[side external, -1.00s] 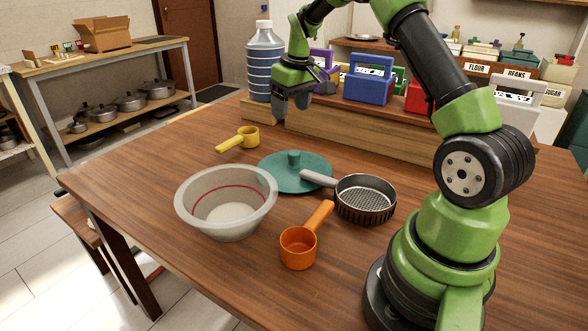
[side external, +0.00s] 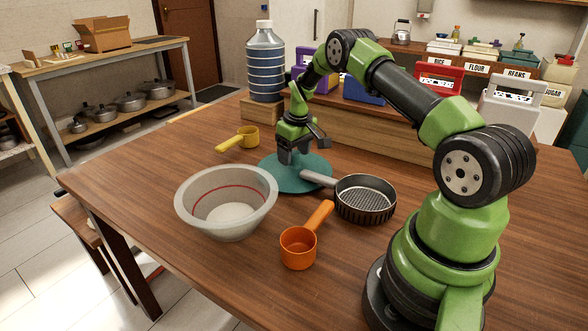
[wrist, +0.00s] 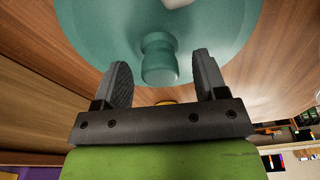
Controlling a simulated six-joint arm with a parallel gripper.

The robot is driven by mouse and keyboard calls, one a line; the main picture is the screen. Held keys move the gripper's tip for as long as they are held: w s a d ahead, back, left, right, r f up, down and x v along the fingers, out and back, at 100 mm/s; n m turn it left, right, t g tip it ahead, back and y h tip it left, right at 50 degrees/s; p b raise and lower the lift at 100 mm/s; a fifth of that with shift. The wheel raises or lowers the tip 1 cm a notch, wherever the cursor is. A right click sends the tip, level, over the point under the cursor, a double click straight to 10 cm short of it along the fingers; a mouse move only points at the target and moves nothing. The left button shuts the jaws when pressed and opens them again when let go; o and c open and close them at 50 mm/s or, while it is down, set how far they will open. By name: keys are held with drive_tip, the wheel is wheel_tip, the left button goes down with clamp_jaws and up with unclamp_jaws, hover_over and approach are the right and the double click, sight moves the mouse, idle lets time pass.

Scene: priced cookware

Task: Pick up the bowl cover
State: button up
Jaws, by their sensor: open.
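The bowl cover (side external: 312,182) is a round teal lid with a knob, lying flat on the wooden table behind the bowl. It also shows in the wrist view (wrist: 98,30), with its knob (wrist: 159,60) between the fingers. My gripper (side external: 293,158) is low over the cover, pointing down. In the wrist view its two dark fingers (wrist: 162,82) are apart, one on each side of the knob, with gaps visible. The knob is hidden by the gripper in the side view. The grey bowl (side external: 226,201) with a red line stands front left of the cover.
A strainer pan (side external: 365,199) stands right of the cover, its handle reaching over the cover's edge. An orange cup (side external: 298,248) is in front and a yellow cup (side external: 242,138) behind left. A wooden riser (side external: 345,136) and striped bottle (side external: 265,65) stand behind.

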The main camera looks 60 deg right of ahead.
sight(294, 152)
drive_tip(key=shift+f, duration=0.25)
clamp_jaws()
wheel_tip(294, 152, up, 10)
drive_tip(key=shift+r, duration=0.1)
idle(0.5)
drive_tip(key=shift+w+a, duration=0.1)
drive_tip(key=shift+w+a, duration=0.15)
drive_tip(key=shift+a, duration=0.15)
drive_tip(key=a+r+n, duration=0.2)
drive_tip(key=a+n, duration=0.1)
drive_tip(key=a, duration=0.8)
drive_tip(key=w+a+r+n, duration=0.1)
drive_tip(key=a+r+n, duration=0.2)
drive_tip(key=a, duration=0.8)
drive_tip(key=shift+a+n+y, duration=0.2)
drive_tip(key=shift+n+y, duration=0.2)
drive_tip(key=shift+n, duration=0.4)
